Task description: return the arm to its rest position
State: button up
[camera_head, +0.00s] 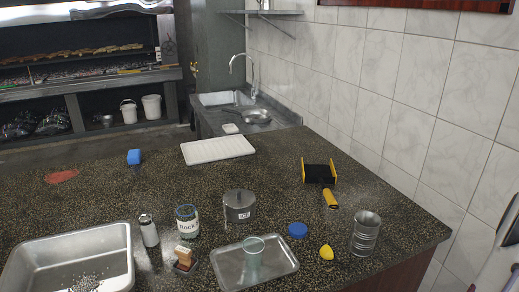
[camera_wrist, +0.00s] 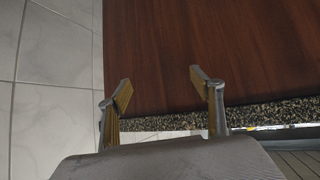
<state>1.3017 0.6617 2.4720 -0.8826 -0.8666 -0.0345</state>
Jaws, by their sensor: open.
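My gripper (camera_wrist: 158,88) shows in the wrist view with its two fingers wide apart and nothing between them. It faces the dark red-brown wooden side panel (camera_wrist: 160,40) of the counter. A strip of speckled counter edge (camera_wrist: 250,113) shows below the fingers in that view. The gripper's fingers do not show in the head view. A grey-white part of my arm (camera_head: 497,268) shows at the lower right edge there, beside the counter.
A tiled wall (camera_head: 430,75) stands at right.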

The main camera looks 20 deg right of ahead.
jog(key=s+a+r+m+g, duration=0.1)
jog(key=s+a+r+g, duration=0.4)
jog(key=s+g, duration=0.15)
jog(key=a+r+n+t+y, duration=0.1)
jog(key=a+r, duration=0.6)
jog(key=a, duration=0.4)
jog(key=w+a+r+n+t+y, duration=0.1)
jog(key=a+r+n, duration=0.1)
jog(key=a+r, duration=0.6)
jog(key=w+a+r+n+t+y, duration=0.1)
jog(key=a+r, duration=0.6)
jog(key=a, duration=0.7)
jog(key=shift+a+r+n+y, duration=0.25)
jog(key=shift+r+n+y, duration=0.2)
jog(key=shift+n, duration=0.25)
